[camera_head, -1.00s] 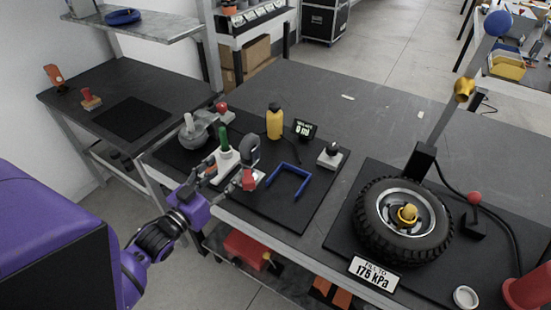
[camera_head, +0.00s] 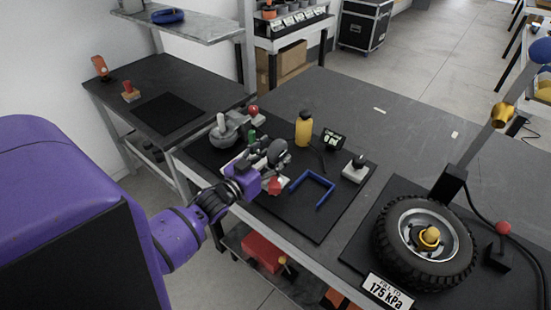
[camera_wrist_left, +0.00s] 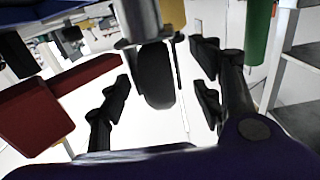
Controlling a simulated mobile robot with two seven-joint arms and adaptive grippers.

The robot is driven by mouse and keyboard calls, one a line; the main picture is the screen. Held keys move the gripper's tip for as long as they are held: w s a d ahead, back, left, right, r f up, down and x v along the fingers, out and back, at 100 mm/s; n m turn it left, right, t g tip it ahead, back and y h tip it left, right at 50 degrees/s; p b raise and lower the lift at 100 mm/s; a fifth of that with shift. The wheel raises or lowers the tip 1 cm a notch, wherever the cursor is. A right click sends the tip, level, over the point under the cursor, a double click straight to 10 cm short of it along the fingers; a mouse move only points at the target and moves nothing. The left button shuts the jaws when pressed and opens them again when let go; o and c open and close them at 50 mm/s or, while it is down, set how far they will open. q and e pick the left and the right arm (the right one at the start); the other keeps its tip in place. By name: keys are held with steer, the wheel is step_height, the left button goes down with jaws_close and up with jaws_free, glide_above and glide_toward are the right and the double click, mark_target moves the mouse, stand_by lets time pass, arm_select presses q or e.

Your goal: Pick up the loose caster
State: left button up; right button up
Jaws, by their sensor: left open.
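The loose caster (camera_head: 278,151), a dark wheel with a grey top, stands on the black mat at the left part of the table. In the left wrist view its black wheel (camera_wrist_left: 156,76) and metal upper part (camera_wrist_left: 140,20) show between and beyond the two fingers. My left gripper (camera_head: 262,166) is at the caster's near side, partly hiding it. In the wrist view the left gripper (camera_wrist_left: 160,90) is open, with one finger on each side of the wheel. Whether a finger touches it cannot be told. My right gripper is not in view.
A green handle (camera_head: 251,137) and a red block (camera_head: 275,186) are close to the gripper. A blue U-shaped frame (camera_head: 318,178), a yellow bottle (camera_head: 303,130) and a grey bowl-like piece (camera_head: 222,136) share the mat. A tyre (camera_head: 388,240) lies to the right.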

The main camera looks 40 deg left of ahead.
arm_select(q)
steer(key=shift+s, duration=0.15)
steer(key=shift+c, duration=0.6)
jaws_close()
steer(key=shift+r, duration=0.1)
steer(key=shift+r, duration=0.1)
